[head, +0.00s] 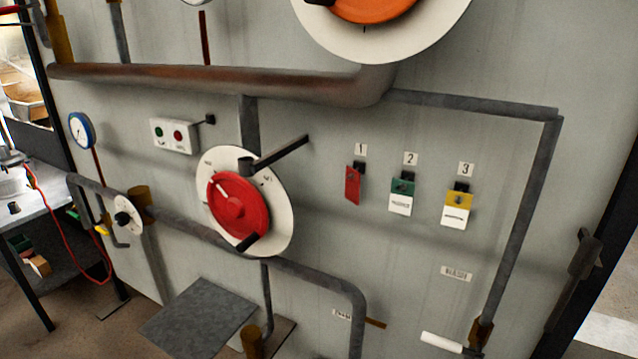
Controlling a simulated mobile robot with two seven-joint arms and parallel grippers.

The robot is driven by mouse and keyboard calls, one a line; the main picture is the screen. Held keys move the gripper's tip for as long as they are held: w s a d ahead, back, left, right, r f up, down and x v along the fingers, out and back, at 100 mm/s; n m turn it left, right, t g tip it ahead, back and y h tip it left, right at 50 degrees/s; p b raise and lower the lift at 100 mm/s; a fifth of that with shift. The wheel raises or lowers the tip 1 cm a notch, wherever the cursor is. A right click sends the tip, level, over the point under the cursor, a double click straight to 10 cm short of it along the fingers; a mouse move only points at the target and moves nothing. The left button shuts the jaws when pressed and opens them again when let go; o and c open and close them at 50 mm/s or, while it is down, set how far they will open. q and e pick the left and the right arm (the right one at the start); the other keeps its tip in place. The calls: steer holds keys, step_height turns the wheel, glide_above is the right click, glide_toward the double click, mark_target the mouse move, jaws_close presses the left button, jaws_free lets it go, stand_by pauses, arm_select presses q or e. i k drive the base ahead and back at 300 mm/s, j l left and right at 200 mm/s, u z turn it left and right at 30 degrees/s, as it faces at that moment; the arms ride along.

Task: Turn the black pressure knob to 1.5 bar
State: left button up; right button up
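A small black knob (123,218) sits in the middle of a round white dial plate (134,226) at the lower left of the grey panel. The scale marks on the plate are too small to read, and I cannot tell which value the knob points to. A blue-rimmed round gauge (82,131) is mounted above and left of it; its reading is not legible. Neither of my grippers shows in the head view, and nothing visible touches the knob.
A big red handwheel (239,203) with dark handles stands right of the knob. Rusty pipes (215,82) run across the panel (335,200). Tags in red (353,185), green (402,189) and yellow (458,200) hang at right. A table (50,205) with a red cable (60,235) is at left.

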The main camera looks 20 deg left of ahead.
mark_target(122, 218)
steer(key=k+j+u, duration=0.1)
steer(key=u, duration=1.65)
steer(key=i+j, duration=0.3)
